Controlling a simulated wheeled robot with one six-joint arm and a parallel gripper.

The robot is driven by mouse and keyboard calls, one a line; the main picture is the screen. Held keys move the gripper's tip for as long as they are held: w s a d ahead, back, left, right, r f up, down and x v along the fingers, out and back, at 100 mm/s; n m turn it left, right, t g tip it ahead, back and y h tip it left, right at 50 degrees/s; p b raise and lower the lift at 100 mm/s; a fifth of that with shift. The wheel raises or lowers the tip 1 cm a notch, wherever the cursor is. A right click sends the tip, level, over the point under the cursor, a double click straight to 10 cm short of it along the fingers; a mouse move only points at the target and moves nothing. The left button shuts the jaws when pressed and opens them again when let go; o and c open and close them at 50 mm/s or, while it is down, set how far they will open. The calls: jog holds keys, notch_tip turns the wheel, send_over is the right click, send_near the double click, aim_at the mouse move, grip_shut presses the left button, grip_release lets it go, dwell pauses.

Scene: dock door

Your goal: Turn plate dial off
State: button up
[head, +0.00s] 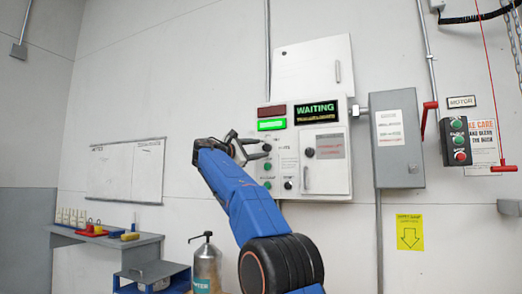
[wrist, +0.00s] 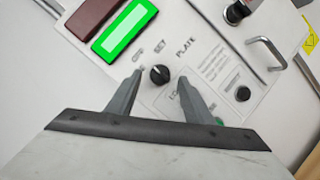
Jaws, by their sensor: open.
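The plate dial (wrist: 158,75) is a black round knob with a pale pointer mark on the white control panel (head: 283,174). The labels OFF, SET and PLATE show beside it in the wrist view. My gripper (wrist: 160,80) is open, with one finger on each side of the dial; it also shows at the panel's left part in the head view (head: 254,150). I cannot tell whether the fingers touch the dial. The dial's exact pointing is too small to read surely.
A lit green lamp (wrist: 125,27) and dark red lamp (wrist: 90,15) sit near the dial. A WAITING display (head: 316,112), a handled door (head: 325,160) and a grey switch box (head: 397,138) with a red lever (head: 428,118) are to the right. A workbench (head: 105,250) stands left.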

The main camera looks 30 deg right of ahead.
jog(key=v, duration=1.5)
jog(key=shift+a, duration=0.25)
jog(key=s+d+f+y, duration=0.25)
jog(key=s+f, duration=0.35)
jog(key=f, duration=0.3)
jog(key=s+d+f+m+y, duration=0.1)
jog(key=s+d+f+y, duration=0.1)
jog(key=s+f+y, duration=0.35)
jog(key=s+d+f+y, duration=0.2)
jog(key=s+f, duration=0.5)
jog(key=f, duration=0.4)
jog(key=s+a+f+m+y, duration=0.3)
jog(key=s+f, duration=0.7)
jog(key=f, duration=0.2)
jog(key=s+a+f+m+y, duration=0.3)
jog(key=s+a+f, duration=0.1)
jog(key=s+f, duration=0.6)
jog(key=s+a+f+m+g+y, duration=0.1)
jog(key=s+a+f+m+y, duration=0.1)
jog(key=s+f, duration=0.8)
notch_tip(320, 180, down, 4)
jog(key=shift+a+f+m+y, duration=0.2)
jog(key=shift+a+m+y, duration=0.3)
jog(key=shift+a, duration=0.7)
